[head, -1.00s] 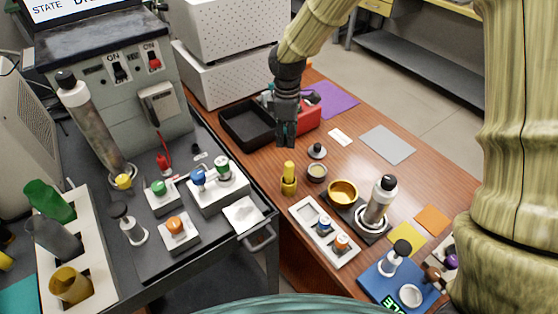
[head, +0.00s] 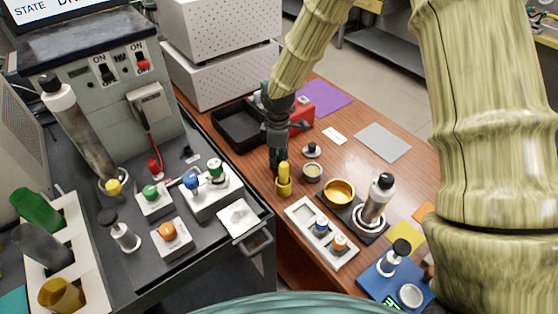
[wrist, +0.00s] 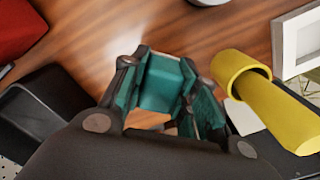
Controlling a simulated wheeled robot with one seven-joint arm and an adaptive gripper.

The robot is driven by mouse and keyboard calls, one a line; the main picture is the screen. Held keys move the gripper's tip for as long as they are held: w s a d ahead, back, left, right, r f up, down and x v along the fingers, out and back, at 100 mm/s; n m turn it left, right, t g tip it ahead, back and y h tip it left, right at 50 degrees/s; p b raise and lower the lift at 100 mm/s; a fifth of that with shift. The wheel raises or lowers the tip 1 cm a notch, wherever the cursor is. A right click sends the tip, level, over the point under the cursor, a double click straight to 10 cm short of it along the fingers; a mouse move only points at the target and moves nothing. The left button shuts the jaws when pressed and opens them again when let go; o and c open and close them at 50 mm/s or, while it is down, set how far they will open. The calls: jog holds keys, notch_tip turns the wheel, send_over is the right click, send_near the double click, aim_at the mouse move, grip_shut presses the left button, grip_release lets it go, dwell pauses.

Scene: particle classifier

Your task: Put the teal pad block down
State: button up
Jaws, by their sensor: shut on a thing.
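The teal pad block (wrist: 164,82) shows in the wrist view between the fingers of my gripper (wrist: 165,90). Its teal faces blend with the teal finger sides, so its exact outline is hard to tell. My gripper is shut on it. The block is too small and dark to make out there. Whether it touches the table cannot be told.
A black tray (head: 238,143) and a red box (head: 303,112) are behind my gripper. The grey cart (head: 232,178) borders the left. Bare wood lies around.

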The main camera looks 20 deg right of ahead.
jog(key=shift+f, duration=0.85)
jog(key=shift+f, duration=0.15)
jog(key=o, duration=1)
notch_tip(320, 180, up, 12)
jog(key=shift+r, duration=0.15)
